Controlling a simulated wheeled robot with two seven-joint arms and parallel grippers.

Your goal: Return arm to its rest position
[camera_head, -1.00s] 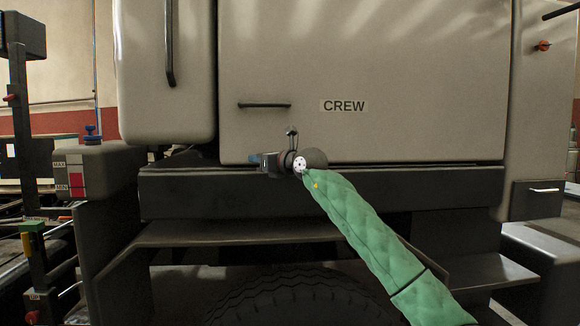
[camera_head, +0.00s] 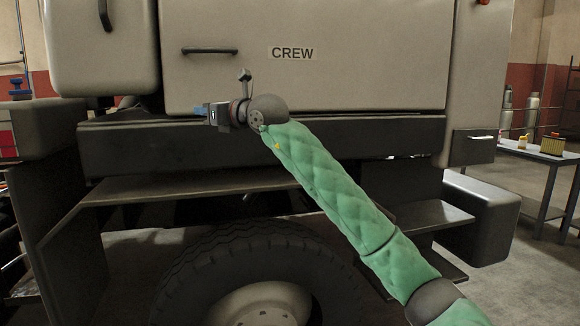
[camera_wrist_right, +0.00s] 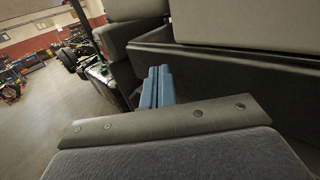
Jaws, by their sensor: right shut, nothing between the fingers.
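My right arm (camera_head: 335,195), in a green quilted sleeve, reaches up from the lower right in the head view. It is stretched out in front of the vehicle's dark side beam. My right gripper (camera_head: 202,111) is at its end, pointing left, below the CREW panel. Its blue fingers also show in the right wrist view (camera_wrist_right: 157,86), side by side and closed with nothing between them. Whether the gripper touches the vehicle cannot be told. My left gripper is not in view.
The beige CREW panel (camera_head: 350,60) is shut, with a dark handle (camera_head: 210,51). Below are a dark step (camera_head: 150,188) and a large tyre (camera_head: 205,270). A table (camera_head: 535,152) with small items stands at the right. Open floor (camera_wrist_right: 45,110) shows in the wrist view.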

